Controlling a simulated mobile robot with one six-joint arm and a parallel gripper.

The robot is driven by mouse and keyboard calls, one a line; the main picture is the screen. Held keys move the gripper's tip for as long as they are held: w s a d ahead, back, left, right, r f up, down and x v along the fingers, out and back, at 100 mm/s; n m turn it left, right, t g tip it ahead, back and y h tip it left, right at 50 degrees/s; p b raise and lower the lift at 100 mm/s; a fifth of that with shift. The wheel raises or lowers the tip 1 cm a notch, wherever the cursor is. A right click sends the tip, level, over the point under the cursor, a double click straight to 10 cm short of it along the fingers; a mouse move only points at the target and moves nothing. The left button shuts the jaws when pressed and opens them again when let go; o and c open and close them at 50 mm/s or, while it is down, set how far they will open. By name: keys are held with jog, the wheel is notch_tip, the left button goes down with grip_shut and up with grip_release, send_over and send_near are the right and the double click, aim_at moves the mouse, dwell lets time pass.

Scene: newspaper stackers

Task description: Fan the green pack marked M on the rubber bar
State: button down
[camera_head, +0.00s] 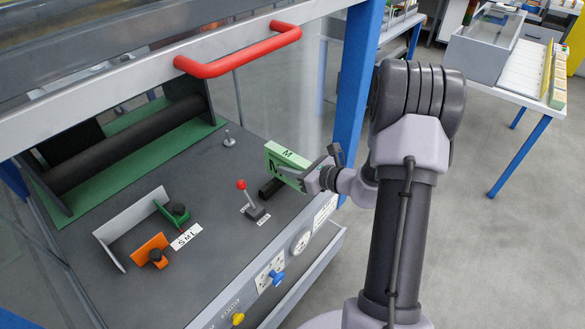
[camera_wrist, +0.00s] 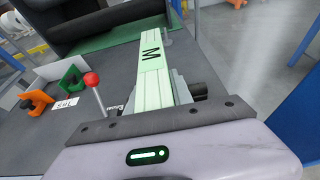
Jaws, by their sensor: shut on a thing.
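The light green pack marked M (camera_head: 286,155) is in my gripper (camera_head: 305,177), at the right side of the machine's dark deck. It also shows in the wrist view (camera_wrist: 153,62), stretching away from the jaws with the M facing up. My gripper is shut on its near end. The black rubber bar (camera_head: 270,187) lies on the deck just below and beside the pack. In the wrist view part of a dark bar (camera_wrist: 198,90) shows at the right of the jaws. I cannot tell whether the pack touches the bar.
A red-knobbed lever (camera_head: 242,185) stands left of the bar. Orange (camera_head: 148,249) and green brackets (camera_head: 172,213) with black knobs sit by a white angled guide (camera_head: 118,222). A red handle (camera_head: 240,53) on the raised guard frame hangs above. A blue post (camera_head: 357,75) stands right.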

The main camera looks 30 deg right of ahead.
aim_at(295, 158)
jog(key=shift+w+a, duration=1.5)
jog(key=shift+w, duration=2.5)
jog(key=shift+s+d+b, duration=0.35)
jog(key=shift+s+d, duration=0.25)
jog(key=shift+s, duration=1)
jog(key=shift+s+d+b, duration=0.3)
jog(key=shift+s+d, duration=0.3)
jog(key=shift+s, duration=1.05)
jog(key=shift+s+d+b, duration=0.35)
jog(key=shift+s+d, duration=0.25)
jog(key=shift+s, duration=1)
notch_tip(295, 158, up, 7)
jog(key=p, duration=0.5)
jog(key=shift+r, duration=0.1)
